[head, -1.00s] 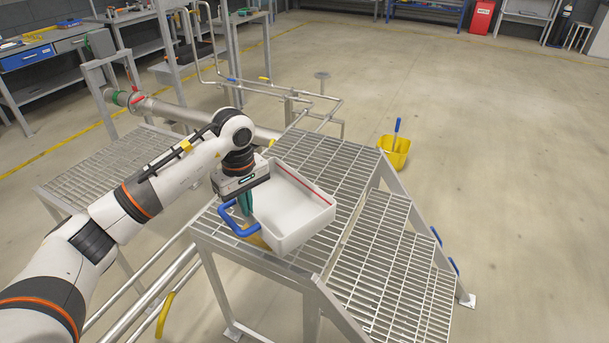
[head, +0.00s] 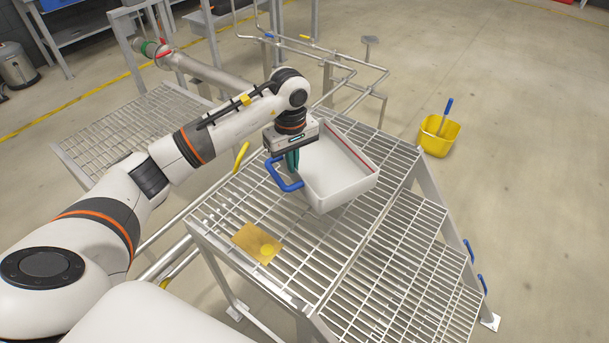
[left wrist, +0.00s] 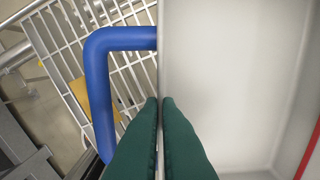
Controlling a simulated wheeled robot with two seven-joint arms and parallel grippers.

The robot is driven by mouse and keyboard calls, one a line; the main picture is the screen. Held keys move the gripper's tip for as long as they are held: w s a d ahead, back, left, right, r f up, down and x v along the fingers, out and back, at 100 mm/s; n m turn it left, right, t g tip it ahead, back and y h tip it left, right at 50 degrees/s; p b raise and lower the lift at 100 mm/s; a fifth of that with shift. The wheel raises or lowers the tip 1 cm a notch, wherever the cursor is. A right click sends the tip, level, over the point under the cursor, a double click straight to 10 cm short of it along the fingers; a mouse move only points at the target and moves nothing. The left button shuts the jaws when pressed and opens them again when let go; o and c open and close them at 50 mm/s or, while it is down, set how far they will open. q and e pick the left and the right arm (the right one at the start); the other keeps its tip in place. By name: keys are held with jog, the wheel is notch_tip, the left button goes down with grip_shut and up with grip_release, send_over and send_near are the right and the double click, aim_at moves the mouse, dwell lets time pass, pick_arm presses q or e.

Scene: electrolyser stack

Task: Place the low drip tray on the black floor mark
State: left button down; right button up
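The low drip tray (head: 340,186) is a white, shallow, open box with a blue handle (head: 281,174) and a red line along its far rim. It is over the grated platform (head: 215,212); I cannot tell whether it touches the grating. My left gripper (head: 292,160) has its green fingers closed on the tray's wall beside the handle. In the left wrist view the fingers (left wrist: 160,100) pinch the rim, with the tray inside (left wrist: 225,80) to the right and the handle (left wrist: 97,85) to the left. No black floor mark is visible. My right gripper is out of view.
Steps (head: 405,265) descend at the right. A yellow bucket (head: 437,135) stands on the floor beyond them. Pipes (head: 330,60) run behind the platform. The floor at right is open.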

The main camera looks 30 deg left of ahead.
aim_at(293, 181)
pick_arm(q)
jog(key=shift+f+p, duration=0.4)
jog(key=shift+f, duration=2.9)
jog(key=shift+f, duration=0.15)
jog(key=c, duration=1.6)
grip_release()
jog(key=shift+c, duration=0.2)
